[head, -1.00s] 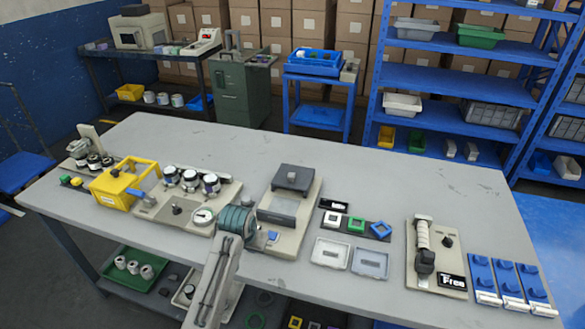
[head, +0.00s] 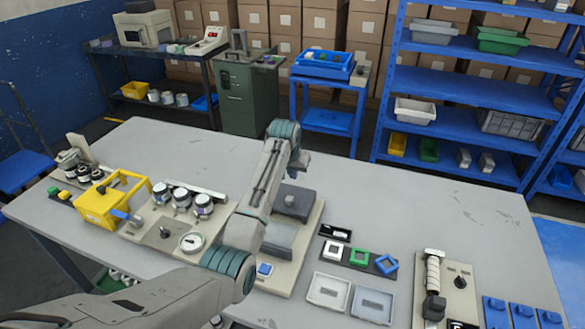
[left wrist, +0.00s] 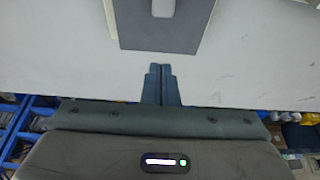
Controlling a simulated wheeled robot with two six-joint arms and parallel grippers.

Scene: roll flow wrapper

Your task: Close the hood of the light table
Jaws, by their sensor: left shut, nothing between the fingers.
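The light table (head: 308,246) is a beige base in the middle of the bench, with a grey flat panel (head: 280,238) at its front. Its dark grey hood (head: 293,203), with a small knob on top, is at the far part of the base; my left arm partly covers it. My left gripper (head: 303,163) is shut and empty, just beyond the hood in the head view. In the left wrist view the shut fingers (left wrist: 161,76) point at a dark grey panel (left wrist: 135,38) with a light knob (left wrist: 163,8). My right gripper is not in view.
To the left stand a panel with several jars and a gauge (head: 192,242) and a yellow box frame (head: 100,204). To the right are coloured square frames (head: 359,257), pale trays (head: 328,291) and a roll device (head: 433,280). The back of the bench is clear.

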